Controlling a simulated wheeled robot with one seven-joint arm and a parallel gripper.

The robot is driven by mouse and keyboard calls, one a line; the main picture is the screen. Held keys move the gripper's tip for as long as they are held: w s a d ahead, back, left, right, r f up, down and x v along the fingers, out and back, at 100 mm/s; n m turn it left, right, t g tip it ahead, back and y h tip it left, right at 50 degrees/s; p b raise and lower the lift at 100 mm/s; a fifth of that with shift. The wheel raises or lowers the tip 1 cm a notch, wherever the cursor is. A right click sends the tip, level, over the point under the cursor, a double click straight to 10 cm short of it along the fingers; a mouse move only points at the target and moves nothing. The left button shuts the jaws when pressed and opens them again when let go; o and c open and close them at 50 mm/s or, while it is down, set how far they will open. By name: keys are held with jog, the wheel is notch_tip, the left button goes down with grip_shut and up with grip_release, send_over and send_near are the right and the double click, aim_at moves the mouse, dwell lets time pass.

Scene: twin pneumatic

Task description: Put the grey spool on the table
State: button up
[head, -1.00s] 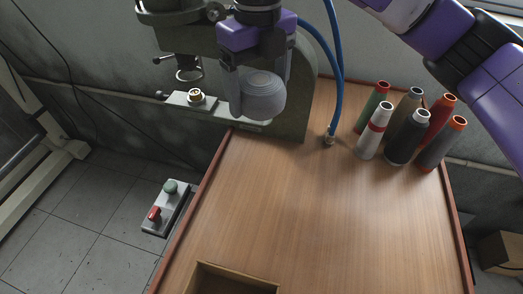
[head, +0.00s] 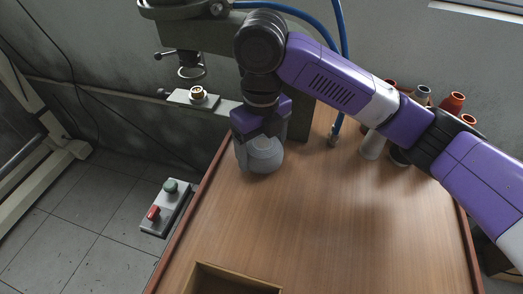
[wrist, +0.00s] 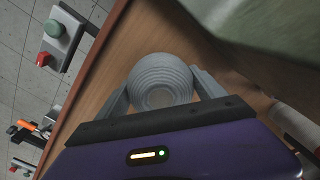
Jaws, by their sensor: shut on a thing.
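The grey spool (head: 262,154) is a round, ridged grey piece at the back left of the wooden table (head: 300,225). My gripper (head: 259,142) is above it with its fingers shut on its sides. In the wrist view the spool (wrist: 161,80) sits between the two fingers of my gripper (wrist: 160,92), with the table top (wrist: 100,80) behind it. The spool is low over the table near its left edge; I cannot tell whether its underside touches the wood.
Several thread cones (head: 372,146) stand at the back right, partly behind my arm. A green machine (head: 300,120) with a blue hose (head: 341,60) is at the back. An open box (head: 235,278) is at the front. A button box (head: 166,208) is left of the table. The table's middle is clear.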

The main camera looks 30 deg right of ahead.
aim_at(262, 141)
jog(key=shift+f, duration=0.3)
jog(key=o, duration=1.5)
notch_tip(262, 141, up, 12)
jog(key=shift+r+p, duration=0.15)
jog(key=shift+p, duration=0.6)
